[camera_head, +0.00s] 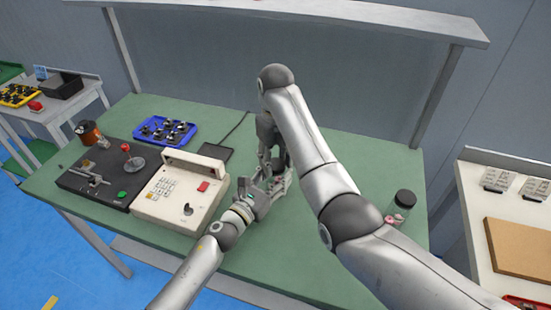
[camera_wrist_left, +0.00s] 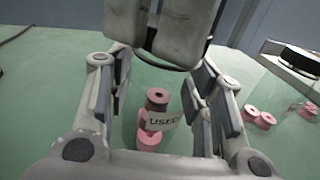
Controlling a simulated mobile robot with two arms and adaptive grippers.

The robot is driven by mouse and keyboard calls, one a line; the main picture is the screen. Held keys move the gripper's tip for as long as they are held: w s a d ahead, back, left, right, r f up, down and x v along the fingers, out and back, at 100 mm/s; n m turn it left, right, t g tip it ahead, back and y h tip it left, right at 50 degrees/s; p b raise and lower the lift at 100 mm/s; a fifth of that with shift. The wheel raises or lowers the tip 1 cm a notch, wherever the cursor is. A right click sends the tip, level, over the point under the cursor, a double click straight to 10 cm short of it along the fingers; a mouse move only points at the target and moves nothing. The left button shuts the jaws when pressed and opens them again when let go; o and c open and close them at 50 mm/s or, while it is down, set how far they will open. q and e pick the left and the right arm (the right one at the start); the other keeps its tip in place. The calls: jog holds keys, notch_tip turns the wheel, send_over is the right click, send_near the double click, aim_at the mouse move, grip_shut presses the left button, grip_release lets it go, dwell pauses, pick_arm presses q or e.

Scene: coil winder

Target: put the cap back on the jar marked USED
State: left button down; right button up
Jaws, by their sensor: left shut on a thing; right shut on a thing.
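The clear jar marked USED (camera_wrist_left: 163,121) stands between the fingers of my left gripper (camera_wrist_left: 158,105) in the left wrist view. Pink and brownish spools show through its wall. In the head view my left gripper (camera_head: 268,188) is shut on it low over the green table, and the jar is mostly hidden. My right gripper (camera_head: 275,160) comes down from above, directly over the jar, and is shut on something. In the left wrist view its fingers (camera_wrist_left: 170,40) hide most of what it holds. A thin dark curved edge below them may be the cap; whether it touches the jar I cannot tell.
A second clear jar (camera_head: 400,208) with a black cap and pink spools stands at the table's right. A cream control box (camera_head: 180,192), a black machine base (camera_head: 100,175) and a blue tray (camera_head: 165,131) are left of my grippers. Green table (camera_head: 375,160) is clear behind my right arm.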

jog(key=o, duration=0.6)
jog(key=shift+o, duration=0.2)
jog(key=shift+r, duration=2.3)
jog(key=shift+c, duration=0.4)
